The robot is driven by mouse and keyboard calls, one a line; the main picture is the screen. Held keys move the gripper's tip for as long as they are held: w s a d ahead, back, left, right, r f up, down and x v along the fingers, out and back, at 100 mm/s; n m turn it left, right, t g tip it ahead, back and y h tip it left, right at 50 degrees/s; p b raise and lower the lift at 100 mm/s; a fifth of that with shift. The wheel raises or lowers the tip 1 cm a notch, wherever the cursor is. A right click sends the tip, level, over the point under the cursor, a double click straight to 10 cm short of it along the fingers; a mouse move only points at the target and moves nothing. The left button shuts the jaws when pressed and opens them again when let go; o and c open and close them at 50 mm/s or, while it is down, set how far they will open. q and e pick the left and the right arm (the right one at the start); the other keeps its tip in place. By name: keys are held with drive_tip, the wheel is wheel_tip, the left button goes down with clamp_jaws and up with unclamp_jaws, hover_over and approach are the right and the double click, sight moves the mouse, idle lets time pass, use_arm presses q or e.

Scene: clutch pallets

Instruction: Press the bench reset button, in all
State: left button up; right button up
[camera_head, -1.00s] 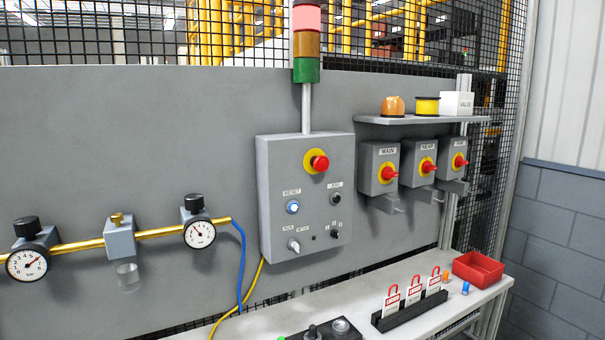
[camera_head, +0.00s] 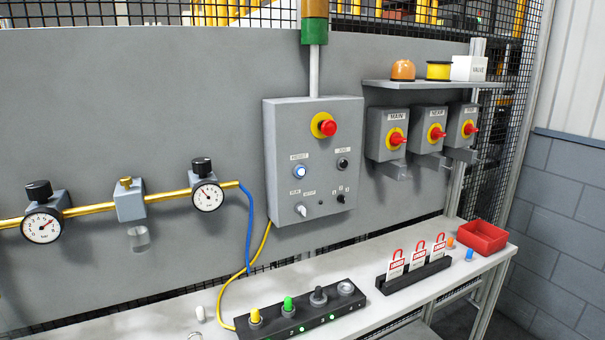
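A grey control box (camera_head: 315,200) is mounted on the grey wall panel. It carries a blue-white lit button (camera_head: 300,172) under a small label that seems to read RESET. A red mushroom button on a yellow ring (camera_head: 324,125) sits above it. A selector knob (camera_head: 301,210) is below, and a dark knob (camera_head: 343,163) is to the right. On the bench, a black button station (camera_head: 301,316) holds a yellow button (camera_head: 255,317), a green button (camera_head: 288,305), a black knob (camera_head: 318,295) and a grey round one (camera_head: 346,288). Neither of my grippers shows.
The white bench (camera_head: 400,297) runs along the wall. A black rack with red padlocks and tags (camera_head: 414,271) and a red bin (camera_head: 482,238) stand on its right part. MAIN, NEAR and a third switch box jut out at right (camera_head: 388,133). Gauges on a yellow pipe (camera_head: 164,198) are at left.

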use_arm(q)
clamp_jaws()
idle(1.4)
